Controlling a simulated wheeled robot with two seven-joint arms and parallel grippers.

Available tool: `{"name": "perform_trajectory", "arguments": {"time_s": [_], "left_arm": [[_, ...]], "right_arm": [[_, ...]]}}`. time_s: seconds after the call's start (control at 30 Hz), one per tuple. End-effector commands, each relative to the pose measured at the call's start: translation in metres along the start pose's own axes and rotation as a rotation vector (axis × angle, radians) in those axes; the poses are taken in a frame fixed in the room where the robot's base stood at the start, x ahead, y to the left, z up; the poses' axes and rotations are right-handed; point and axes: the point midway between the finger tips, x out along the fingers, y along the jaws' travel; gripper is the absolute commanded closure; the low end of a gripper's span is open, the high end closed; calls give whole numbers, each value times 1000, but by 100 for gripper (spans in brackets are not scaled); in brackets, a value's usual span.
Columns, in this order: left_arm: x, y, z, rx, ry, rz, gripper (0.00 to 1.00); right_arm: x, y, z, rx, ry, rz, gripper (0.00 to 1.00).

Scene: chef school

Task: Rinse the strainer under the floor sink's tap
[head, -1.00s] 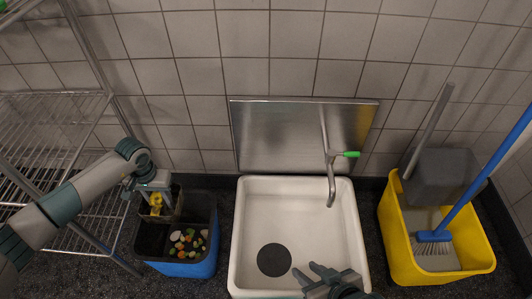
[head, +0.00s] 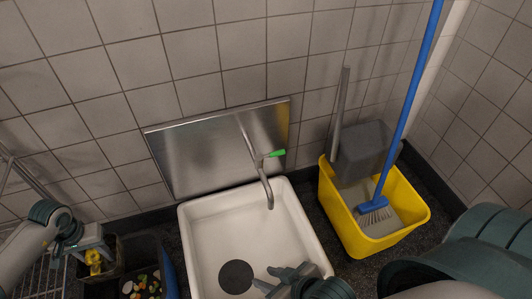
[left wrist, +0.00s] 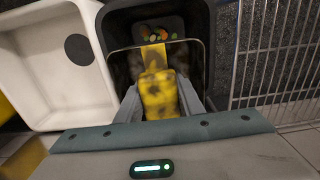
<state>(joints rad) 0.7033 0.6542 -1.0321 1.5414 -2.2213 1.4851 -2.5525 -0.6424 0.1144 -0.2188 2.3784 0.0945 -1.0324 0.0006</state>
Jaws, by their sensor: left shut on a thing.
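My left gripper (head: 93,252) is shut on the yellow, dark-blotched handle (left wrist: 160,95) of the strainer, which also shows in the left wrist view as a dark, thin-rimmed basket (left wrist: 122,68) over the black-topped bin. The strainer is only partly visible in the head view (head: 110,275). The white floor sink (head: 205,240) stands to its right, with a dark round drain (head: 235,277). The tap (head: 264,182) hangs over the sink's back part and has a green lever (head: 276,153). No water shows. My right gripper (head: 268,278) is open and empty over the sink's front part.
The bin (head: 168,272) holds colourful food scraps. A yellow bucket (head: 345,215) with a grey wringer and a blue brush (head: 375,210) stands right of the sink. A wire rack (head: 22,178) is at the left. A steel splash plate (head: 205,150) is behind the tap.

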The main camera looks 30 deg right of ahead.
Motion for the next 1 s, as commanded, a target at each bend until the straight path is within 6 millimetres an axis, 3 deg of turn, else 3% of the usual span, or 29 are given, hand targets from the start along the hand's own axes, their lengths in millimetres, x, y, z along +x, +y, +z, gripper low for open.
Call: {"name": "perform_trajectory", "arguments": {"time_s": [0.17,0.37,0.67,0.8,1.0], "left_arm": [[-8,3,-4,-4,2,1,94],[-44,16,-17,-19,8,0,94],[-156,50,-30,-66,11,-3,94],[-212,64,-22,-89,10,-2,94],[-268,72,-1,-117,6,-2,94]], "right_arm": [[0,0,0,0,0,0,69],[0,0,0,0,1,0,69],[0,0,-1,-1,1,0,69],[0,0,-1,-1,1,0,69],[0,0,-1,-1,2,1,69]]}}
